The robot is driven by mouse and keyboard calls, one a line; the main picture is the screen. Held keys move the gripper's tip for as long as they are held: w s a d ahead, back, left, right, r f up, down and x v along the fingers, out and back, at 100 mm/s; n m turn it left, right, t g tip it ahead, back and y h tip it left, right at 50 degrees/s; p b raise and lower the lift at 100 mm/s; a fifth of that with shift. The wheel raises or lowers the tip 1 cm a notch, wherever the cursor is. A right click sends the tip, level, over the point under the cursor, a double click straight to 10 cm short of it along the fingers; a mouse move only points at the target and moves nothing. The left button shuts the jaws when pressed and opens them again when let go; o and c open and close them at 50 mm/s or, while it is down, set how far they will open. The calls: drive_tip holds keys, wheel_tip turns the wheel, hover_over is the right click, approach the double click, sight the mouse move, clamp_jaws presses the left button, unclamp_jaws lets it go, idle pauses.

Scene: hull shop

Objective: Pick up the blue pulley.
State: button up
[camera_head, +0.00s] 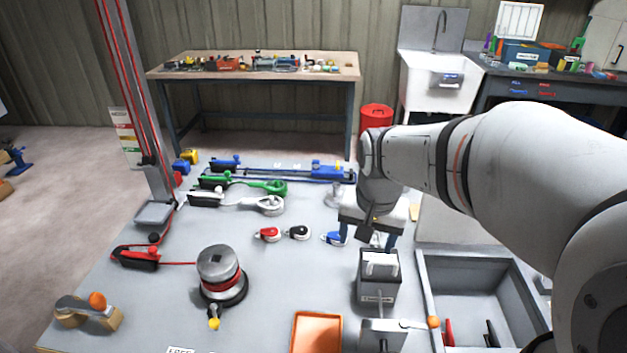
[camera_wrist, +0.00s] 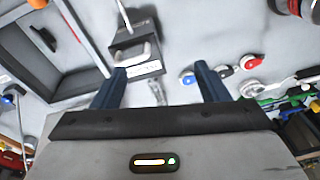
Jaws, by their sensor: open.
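The blue pulley (camera_head: 332,238) lies on the grey bench top, just left of my gripper (camera_head: 366,243). A blue finger stands close beside it and may hide part of it. In the wrist view the blue pulley (camera_wrist: 187,77) shows between the fingers, nearer the right finger and beyond the gripper body. My gripper (camera_wrist: 160,68) is open, with nothing held, and its fingers point down toward the bench. I cannot tell whether a finger touches the pulley.
A black pulley (camera_head: 298,232) and a red pulley (camera_head: 267,234) lie left of the blue one. A grey box with a handle (camera_head: 378,285) stands in front of my gripper. A winch (camera_head: 221,280), an orange tray (camera_head: 301,332) and a grey bin (camera_head: 425,290) occupy the near bench.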

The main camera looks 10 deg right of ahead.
drive_tip(key=w+f+m, duration=0.4)
drive_tip(key=w+m, duration=0.1)
drive_tip(key=w, duration=0.6)
drive_tip(key=m+g, duration=0.2)
drive_tip(key=m, duration=0.4)
approach(334, 238)
drive_tip(key=shift+w+d+f, duration=0.2)
drive_tip(key=shift+d, duration=0.4)
drive_tip(key=shift+w+d+f, duration=0.15)
drive_tip(key=shift+d+f, duration=0.1)
drive_tip(key=shift+d, duration=0.3)
drive_tip(key=f, duration=0.8)
drive_tip(key=shift+w+a+p, duration=0.1)
drive_tip(key=shift+a+p, duration=0.25)
drive_tip(key=c, duration=1.1)
